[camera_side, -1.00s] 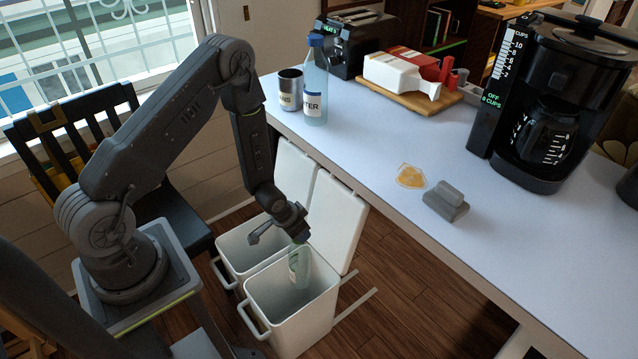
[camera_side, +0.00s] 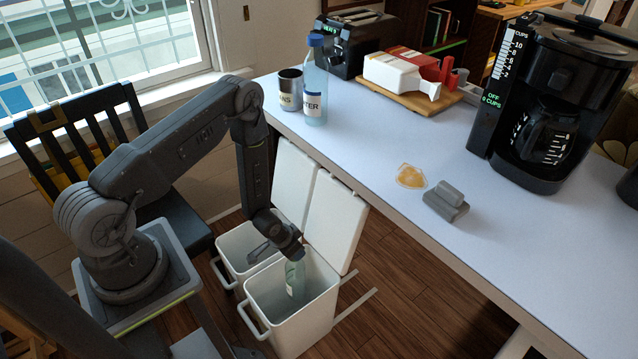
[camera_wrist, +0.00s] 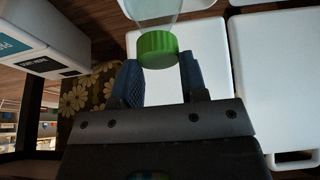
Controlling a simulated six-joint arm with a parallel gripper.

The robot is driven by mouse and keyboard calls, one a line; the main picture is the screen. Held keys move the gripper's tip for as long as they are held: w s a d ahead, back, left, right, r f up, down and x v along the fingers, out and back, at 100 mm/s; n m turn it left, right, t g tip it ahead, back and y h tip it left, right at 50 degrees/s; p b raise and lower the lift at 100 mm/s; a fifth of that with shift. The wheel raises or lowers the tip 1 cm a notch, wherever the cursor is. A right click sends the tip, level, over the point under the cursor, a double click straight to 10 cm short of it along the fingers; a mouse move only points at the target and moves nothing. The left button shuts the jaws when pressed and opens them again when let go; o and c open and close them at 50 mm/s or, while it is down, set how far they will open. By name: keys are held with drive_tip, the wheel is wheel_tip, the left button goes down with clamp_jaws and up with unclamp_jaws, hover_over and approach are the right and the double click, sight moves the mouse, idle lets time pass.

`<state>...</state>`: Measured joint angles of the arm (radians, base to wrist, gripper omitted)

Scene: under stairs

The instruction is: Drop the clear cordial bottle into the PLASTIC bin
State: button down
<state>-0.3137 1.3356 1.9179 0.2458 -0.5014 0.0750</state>
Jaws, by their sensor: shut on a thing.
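A clear bottle (camera_side: 295,280) with a green cap (camera_wrist: 157,49) hangs roughly upright from my gripper (camera_side: 291,253). My gripper is shut on it at the cap end; in the wrist view my fingers (camera_wrist: 160,75) stand either side of the cap. The bottle is in the mouth of the nearer white open bin (camera_side: 291,327); I cannot tell if it touches a wall. A second white open bin (camera_side: 232,247) stands just behind it, partly hidden by my gripper. No bin label shows in the side view, so I cannot tell which is PLASTIC.
Two raised white lids (camera_side: 337,222) lean by the counter (camera_side: 385,150) edge. On the counter are a water bottle (camera_side: 314,85), a steel cup (camera_side: 290,90), a coffee maker (camera_side: 545,100) and a grey block (camera_side: 446,202). A dark chair (camera_side: 165,205) stands left of the bins.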

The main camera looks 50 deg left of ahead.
drive_tip(key=c, duration=0.6)
unclamp_jaws()
drive_tip(key=v, duration=1.4)
drive_tip(key=shift+w, duration=0.1)
